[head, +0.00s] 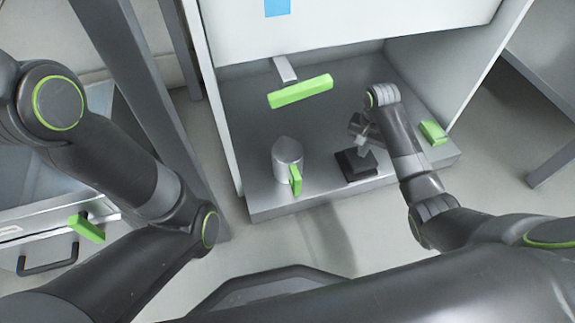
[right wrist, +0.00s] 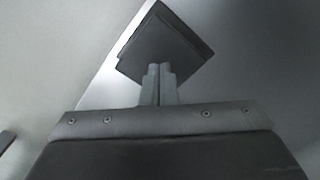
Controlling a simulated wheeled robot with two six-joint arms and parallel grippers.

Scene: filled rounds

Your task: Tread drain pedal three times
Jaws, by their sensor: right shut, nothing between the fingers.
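A black square pedal (head: 356,165) sits at the front of the grey metal base of the machine; it also shows in the right wrist view (right wrist: 165,42). No label on it can be read. My right gripper (head: 362,150) is shut and empty, with its fingertips just above the pedal's back edge. In the right wrist view the closed fingers (right wrist: 158,72) point at the pedal and overlap its near corner; I cannot tell whether they touch it. My left arm shows at the left, but its gripper is out of view.
A metal jug (head: 286,158) with a green handle stands left of the pedal. A green bar lever (head: 300,91) sticks out above the base. A green block (head: 433,133) is at the base's right edge. A bench with a green handle (head: 86,228) stands left.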

